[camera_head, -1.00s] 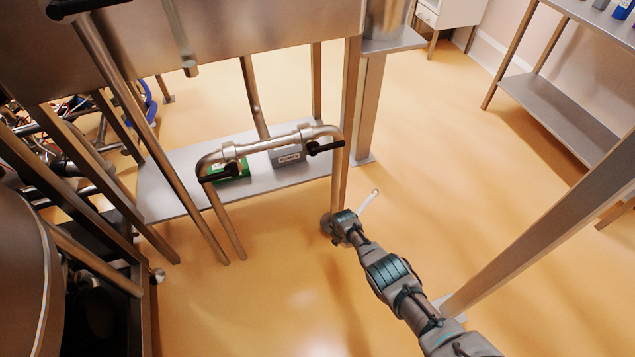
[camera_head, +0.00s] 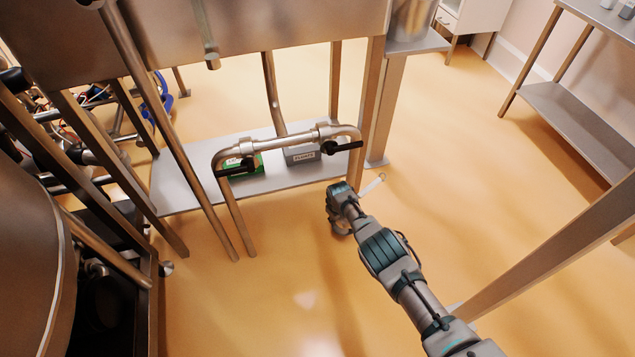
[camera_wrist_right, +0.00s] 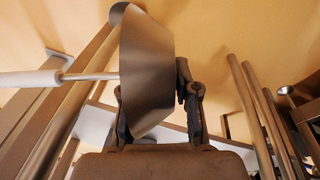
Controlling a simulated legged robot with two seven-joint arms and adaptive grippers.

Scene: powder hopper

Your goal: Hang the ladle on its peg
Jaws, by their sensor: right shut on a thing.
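My right gripper (camera_head: 337,207) is shut on the ladle, out in front of the hopper stand. In the right wrist view, the ladle's grey metal bowl (camera_wrist_right: 147,70) stands edge-up between the fingers of the gripper (camera_wrist_right: 158,110). Its thin rod and white handle (camera_wrist_right: 30,79) point to the left there. In the head view, the white handle end (camera_head: 373,184) sticks out to the upper right of the gripper. The bowl is mostly hidden behind the gripper. I cannot make out the peg in either view. My left gripper is not in view.
A bent steel pipe (camera_head: 285,143) with two black handles stands left of the gripper. Behind it, a low grey shelf (camera_head: 185,190) holds a green box (camera_head: 257,168) and a grey labelled box (camera_head: 302,154). Steel legs surround it. The floor right of the stand is open.

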